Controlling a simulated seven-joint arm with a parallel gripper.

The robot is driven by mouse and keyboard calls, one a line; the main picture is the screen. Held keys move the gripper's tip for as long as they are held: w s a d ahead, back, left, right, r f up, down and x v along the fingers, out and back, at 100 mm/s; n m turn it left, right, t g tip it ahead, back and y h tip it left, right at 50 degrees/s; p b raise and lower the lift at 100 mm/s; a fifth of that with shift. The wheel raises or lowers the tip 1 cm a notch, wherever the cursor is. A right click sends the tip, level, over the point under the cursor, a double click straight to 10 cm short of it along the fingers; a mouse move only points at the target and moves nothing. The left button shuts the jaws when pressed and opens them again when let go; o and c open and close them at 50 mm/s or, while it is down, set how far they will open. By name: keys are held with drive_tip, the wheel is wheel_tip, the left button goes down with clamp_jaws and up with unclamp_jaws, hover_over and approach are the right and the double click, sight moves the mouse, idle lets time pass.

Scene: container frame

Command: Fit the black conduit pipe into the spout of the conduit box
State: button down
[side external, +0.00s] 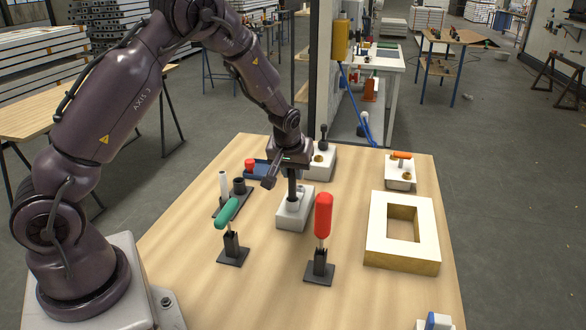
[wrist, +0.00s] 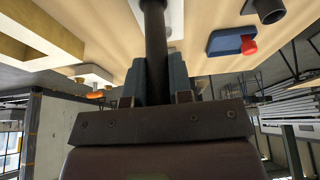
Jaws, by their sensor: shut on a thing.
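The black conduit pipe (side external: 292,185) is upright in my gripper (side external: 291,171), below the wrist. Its lower end meets the round grey-white spout (side external: 293,203) on top of a white conduit box (side external: 293,218) in the middle of the table. I cannot tell how far it is inside the spout. In the wrist view, the pipe (wrist: 154,35) runs between the two fingers of my gripper (wrist: 156,78), which are shut on it.
A green-handled tool (side external: 228,212) and a red-handled tool (side external: 323,215) stand in black holders in front of the box. A white-topped frame block (side external: 375,233) lies to the right. White boxes (side external: 399,178) stand farther back. Black and white tubes (side external: 239,186) stand at left.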

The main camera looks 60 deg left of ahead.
drive_tip(key=shift+f, duration=0.9)
idle(0.6)
drive_tip(key=c, duration=0.9)
unclamp_jaws()
drive_tip(key=shift+c, duration=0.2)
drive_tip(key=shift+r, duration=0.1)
drive_tip(key=v, duration=1.2)
drive_tip(key=shift+r, duration=0.35)
drive_tip(key=shift+s+d, duration=0.1)
wheel_tip(320, 180, up, 6)
